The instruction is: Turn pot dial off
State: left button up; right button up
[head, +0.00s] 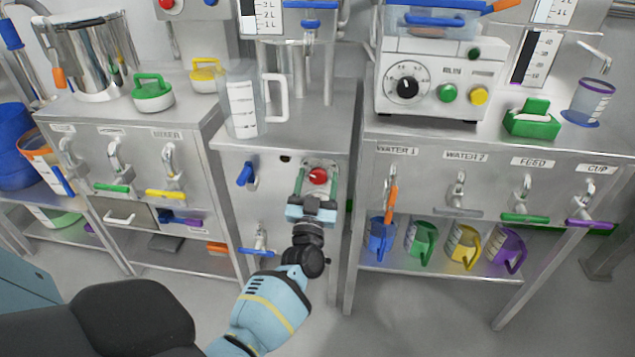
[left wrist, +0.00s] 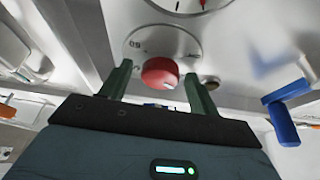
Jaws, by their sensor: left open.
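The red dial (head: 318,175) sits on the front panel of the middle steel cabinet, below a clear measuring jug. It also shows in the left wrist view (left wrist: 160,73), on a pale round scale plate (left wrist: 165,42) with printed marks. My left gripper (head: 315,184) is open and faces the panel. In the left wrist view its two green fingers (left wrist: 159,84) stand one on each side of the dial, with gaps between them and the knob. Whether the fingertips reach the panel is hard to tell. My right gripper is not in view.
A blue valve handle (head: 245,174) sticks out left of the dial, and a tap with a blue lever (head: 256,251) is below. The clear jug (head: 243,105) stands on the cabinet top. Coloured jugs (head: 421,240) stand on a shelf to the right.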

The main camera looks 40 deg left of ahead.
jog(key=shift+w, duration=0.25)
pick_arm(q)
jog(key=shift+c, duration=1)
jog(key=c, duration=0.8)
jog(key=shift+o, duration=0.2)
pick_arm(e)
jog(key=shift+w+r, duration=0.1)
